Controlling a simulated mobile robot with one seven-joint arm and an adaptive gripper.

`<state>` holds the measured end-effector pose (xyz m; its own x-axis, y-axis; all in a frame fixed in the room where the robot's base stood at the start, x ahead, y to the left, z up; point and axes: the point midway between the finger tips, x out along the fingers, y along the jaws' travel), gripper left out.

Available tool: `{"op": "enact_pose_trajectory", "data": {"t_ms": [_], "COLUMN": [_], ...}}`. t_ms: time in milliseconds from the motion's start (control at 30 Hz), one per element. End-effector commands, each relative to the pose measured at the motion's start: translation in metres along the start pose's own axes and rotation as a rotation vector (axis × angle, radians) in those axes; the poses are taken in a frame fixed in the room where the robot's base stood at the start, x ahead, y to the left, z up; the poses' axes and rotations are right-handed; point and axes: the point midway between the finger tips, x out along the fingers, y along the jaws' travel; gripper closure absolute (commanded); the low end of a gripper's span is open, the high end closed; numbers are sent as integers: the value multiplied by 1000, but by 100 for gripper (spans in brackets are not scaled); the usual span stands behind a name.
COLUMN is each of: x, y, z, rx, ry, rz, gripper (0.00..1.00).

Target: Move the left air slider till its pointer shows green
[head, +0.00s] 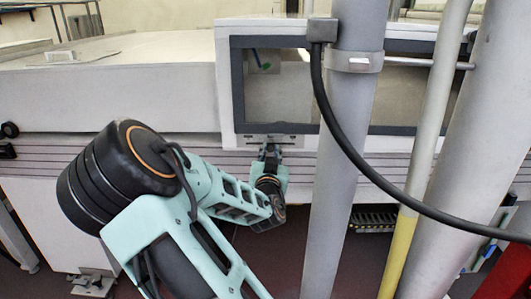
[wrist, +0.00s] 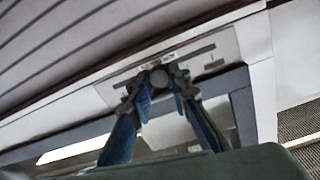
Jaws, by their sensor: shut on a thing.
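The left air slider's pale slotted plate (head: 290,140) is just below the left pane of a dark-framed window in the head view. It also shows in the wrist view (wrist: 222,48), tilted, with a dark slot along it. My gripper (head: 270,150) reaches up to this plate from below. In the wrist view its fingers (wrist: 158,80) are shut on the round grey slider knob (wrist: 159,76), near the middle of the slot. A small blue and green mark (head: 264,65) shows behind the left pane; I cannot tell whether it is the pointer or its scale.
A thick grey post (head: 348,150) stands just right of the slider, with a black cable (head: 345,150) hanging off it. A thin white and yellow pipe (head: 420,170) and another thick post are further right. The ridged panel (head: 190,158) runs along below the window.

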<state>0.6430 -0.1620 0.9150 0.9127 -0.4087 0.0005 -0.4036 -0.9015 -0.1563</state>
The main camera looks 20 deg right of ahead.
Motion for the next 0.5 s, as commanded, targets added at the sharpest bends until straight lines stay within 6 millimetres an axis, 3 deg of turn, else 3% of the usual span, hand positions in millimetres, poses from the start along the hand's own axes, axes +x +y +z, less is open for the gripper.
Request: {"op": "enact_pose_trajectory", "data": {"t_ms": [133,167,300,500], "x": [0,0,0,0], "y": [0,0,-1,-1], "z": [0,0,0,0], "rx": [-1,-1,-1,-1], "ry": [-1,-1,-1,-1], "rz": [0,-1,-1,-1], "gripper": [100,81,65,65]}}
